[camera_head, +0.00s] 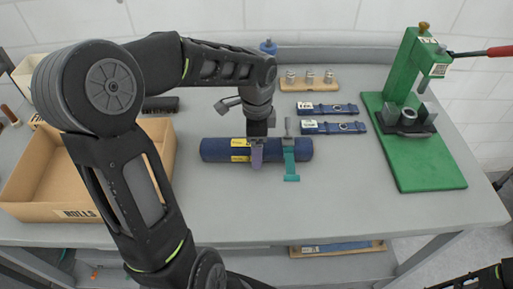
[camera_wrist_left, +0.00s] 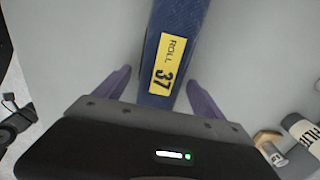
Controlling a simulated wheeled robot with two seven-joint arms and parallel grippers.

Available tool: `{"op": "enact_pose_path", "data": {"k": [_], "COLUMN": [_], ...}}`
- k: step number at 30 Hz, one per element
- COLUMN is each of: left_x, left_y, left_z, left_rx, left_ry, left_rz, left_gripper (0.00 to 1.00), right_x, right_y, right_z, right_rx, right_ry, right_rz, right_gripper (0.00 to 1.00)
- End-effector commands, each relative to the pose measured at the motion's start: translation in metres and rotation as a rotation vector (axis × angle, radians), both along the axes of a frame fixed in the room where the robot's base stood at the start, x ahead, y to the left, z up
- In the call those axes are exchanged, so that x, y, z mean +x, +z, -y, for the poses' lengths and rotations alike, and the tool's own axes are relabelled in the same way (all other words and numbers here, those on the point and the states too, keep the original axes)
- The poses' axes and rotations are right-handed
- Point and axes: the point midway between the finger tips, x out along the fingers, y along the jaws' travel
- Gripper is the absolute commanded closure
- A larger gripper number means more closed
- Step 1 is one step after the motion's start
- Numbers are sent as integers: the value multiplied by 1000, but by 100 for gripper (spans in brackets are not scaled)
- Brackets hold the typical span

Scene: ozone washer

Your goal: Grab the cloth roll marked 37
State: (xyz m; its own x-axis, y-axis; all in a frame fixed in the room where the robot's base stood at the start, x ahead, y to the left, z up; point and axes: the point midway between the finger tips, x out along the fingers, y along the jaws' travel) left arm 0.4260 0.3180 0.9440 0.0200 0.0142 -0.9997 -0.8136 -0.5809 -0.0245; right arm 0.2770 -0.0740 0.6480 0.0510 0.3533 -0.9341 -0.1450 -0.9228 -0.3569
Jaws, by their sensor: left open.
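The dark blue cloth roll (camera_head: 215,150) lies across the middle of the grey table. Its yellow label reads ROLL 37 in the left wrist view (camera_wrist_left: 170,62). My left gripper (camera_head: 257,152) points down over the roll, with one purple finger on its near side. In the left wrist view the open fingers (camera_wrist_left: 160,80) stand on either side of the roll, with visible gaps. A teal piece with a grey end (camera_head: 291,165) lies across or against the roll, right of the gripper; its contact is unclear. My right gripper is not clearly visible.
A cardboard box marked ROLLS (camera_head: 75,211) stands at left. Two blue labelled bars (camera_head: 333,127) lie behind right, near a wooden holder with metal pieces (camera_head: 309,84). A green press (camera_head: 420,150) stands at right. The table front is clear.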

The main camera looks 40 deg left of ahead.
Motion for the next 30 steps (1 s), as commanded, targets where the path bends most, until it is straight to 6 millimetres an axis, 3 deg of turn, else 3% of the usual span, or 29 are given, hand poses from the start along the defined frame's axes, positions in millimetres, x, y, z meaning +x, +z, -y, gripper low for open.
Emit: {"op": "enact_pose_path", "data": {"k": [5, 30], "left_x": [0, 0], "left_y": [0, 0], "left_z": [0, 0], "left_rx": [0, 0], "left_ry": [0, 0], "left_rz": [0, 0], "left_gripper": [21, 90], "right_x": [0, 0], "right_y": [0, 0], "right_z": [0, 0], "right_rx": [0, 0], "right_ry": [0, 0], "right_rz": [0, 0], "right_gripper": [100, 100]}}
